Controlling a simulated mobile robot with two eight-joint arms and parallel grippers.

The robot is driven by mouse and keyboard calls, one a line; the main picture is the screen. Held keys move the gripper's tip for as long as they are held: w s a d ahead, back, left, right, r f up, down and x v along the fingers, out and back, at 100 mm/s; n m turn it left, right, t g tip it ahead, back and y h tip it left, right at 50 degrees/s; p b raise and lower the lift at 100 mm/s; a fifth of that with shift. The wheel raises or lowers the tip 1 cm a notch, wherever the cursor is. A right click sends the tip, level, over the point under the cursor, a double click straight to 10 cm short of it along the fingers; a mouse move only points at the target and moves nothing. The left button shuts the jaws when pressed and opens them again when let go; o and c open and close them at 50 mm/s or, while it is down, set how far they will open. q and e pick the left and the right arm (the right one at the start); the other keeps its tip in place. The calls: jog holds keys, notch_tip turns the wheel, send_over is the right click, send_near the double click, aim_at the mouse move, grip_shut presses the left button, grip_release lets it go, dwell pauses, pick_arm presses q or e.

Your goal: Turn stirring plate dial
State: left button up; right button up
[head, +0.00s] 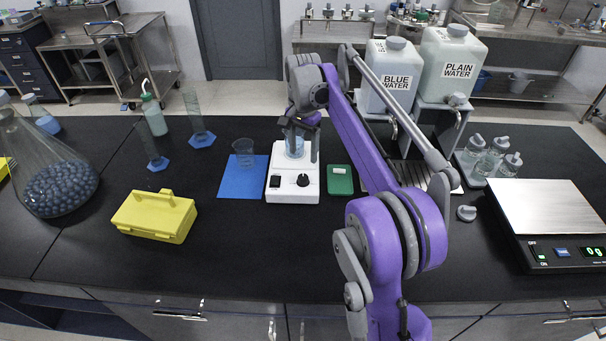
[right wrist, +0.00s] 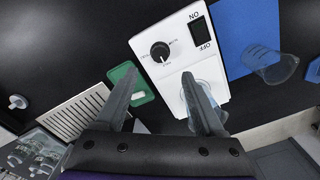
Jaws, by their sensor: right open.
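The white stirring plate (head: 281,160) stands on the black bench near the middle of the head view. Its round black dial (head: 303,180) is on the front right of its face, with a black switch (head: 275,182) to the left. In the right wrist view the dial (right wrist: 160,52) is clear, just beyond the fingertips and uncovered. A glass beaker (head: 294,149) stands on the plate's top, partly hidden by my gripper. My right gripper (right wrist: 159,75) is open and empty, one finger in front of the beaker in the wrist view. My left gripper is not in view.
A green tray (head: 340,188) with a white bar lies right of the plate. A blue mat (head: 239,184) and another beaker (head: 243,152) are on the left. A yellow box (head: 156,216), water jugs (head: 450,65) and a scale (head: 545,215) stand around. The front bench is clear.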

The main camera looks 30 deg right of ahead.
aim_at(303, 177)
notch_tip(303, 177, down, 9)
jog(key=shift+f+b, duration=0.1)
jog(key=shift+b, duration=0.2)
grip_shut()
dwell(0.3)
